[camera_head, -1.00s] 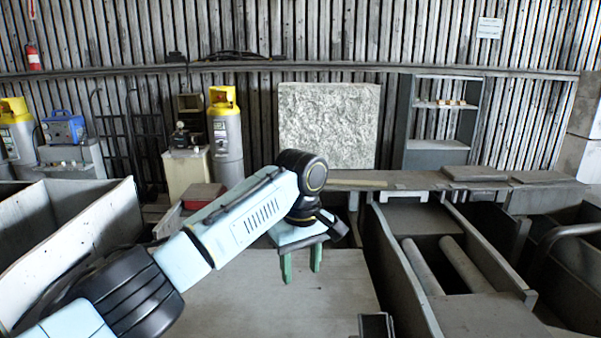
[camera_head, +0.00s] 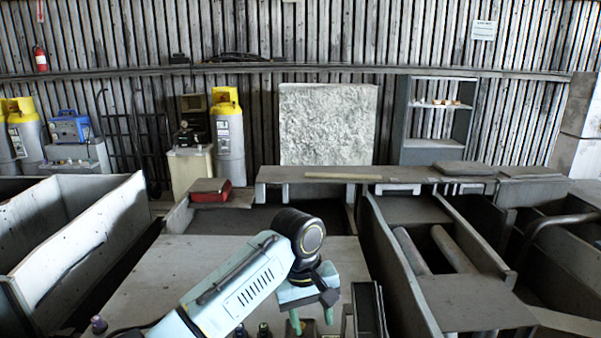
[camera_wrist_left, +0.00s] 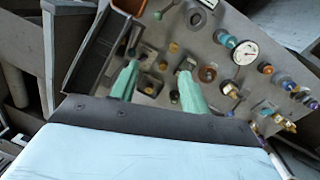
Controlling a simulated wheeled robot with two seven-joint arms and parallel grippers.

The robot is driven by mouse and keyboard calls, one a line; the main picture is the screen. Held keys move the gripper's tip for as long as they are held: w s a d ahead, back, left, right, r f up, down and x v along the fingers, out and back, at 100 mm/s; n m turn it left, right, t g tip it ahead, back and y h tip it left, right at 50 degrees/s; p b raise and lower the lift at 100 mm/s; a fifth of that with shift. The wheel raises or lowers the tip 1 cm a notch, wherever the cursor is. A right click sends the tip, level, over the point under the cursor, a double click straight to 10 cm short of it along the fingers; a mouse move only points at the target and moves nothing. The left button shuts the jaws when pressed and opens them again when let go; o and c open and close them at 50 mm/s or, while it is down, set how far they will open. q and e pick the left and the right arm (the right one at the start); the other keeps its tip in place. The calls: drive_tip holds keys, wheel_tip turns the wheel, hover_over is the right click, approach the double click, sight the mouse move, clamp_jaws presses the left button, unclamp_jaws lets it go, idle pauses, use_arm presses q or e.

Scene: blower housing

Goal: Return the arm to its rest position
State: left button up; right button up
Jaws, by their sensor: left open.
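My left arm (camera_head: 255,283) comes in from the bottom and bends at its black wrist joint. My left gripper (camera_head: 312,320) points down over the near part of the grey work table (camera_head: 220,262). Whether the fingertips touch anything is hard to tell. My right gripper is not in view.
A dark narrow tray (camera_head: 369,308) stands close right of the gripper. The left wrist view shows a round white gauge (camera_wrist_left: 245,52) and several coloured fittings. A walled grey bin (camera_head: 75,215) is at left, with rollers (camera_head: 455,250) at right. The table's middle is bare.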

use_arm(q)
drive_tip(key=s+a+f+m+t+h, duration=0.1)
drive_tip(key=s+a+f+m+h, duration=0.3)
drive_tip(key=s+f, duration=0.85)
drive_tip(key=s+a+t+y, duration=0.3)
drive_tip(key=s+a+y, duration=0.2)
drive_tip(key=s+a, duration=1.4)
wheel_tip(320, 180, down, 33)
drive_tip(key=m+g+b, duration=0.1)
drive_tip(key=b, duration=1)
drive_tip(key=s+a+f+g+b, duration=0.1)
drive_tip(key=s+f+b, duration=0.4)
drive_tip(key=f, duration=0.9)
drive_tip(key=s+a+f+b, duration=0.3)
drive_tip(key=s+f+b, duration=0.3)
drive_tip(key=s+f, duration=0.5)
wheel_tip(320, 180, down, 4)
drive_tip(key=shift+s+f+g+y, duration=0.1)
drive_tip(key=shift+s+g+y, duration=0.2)
drive_tip(key=shift+s+g, duration=0.1)
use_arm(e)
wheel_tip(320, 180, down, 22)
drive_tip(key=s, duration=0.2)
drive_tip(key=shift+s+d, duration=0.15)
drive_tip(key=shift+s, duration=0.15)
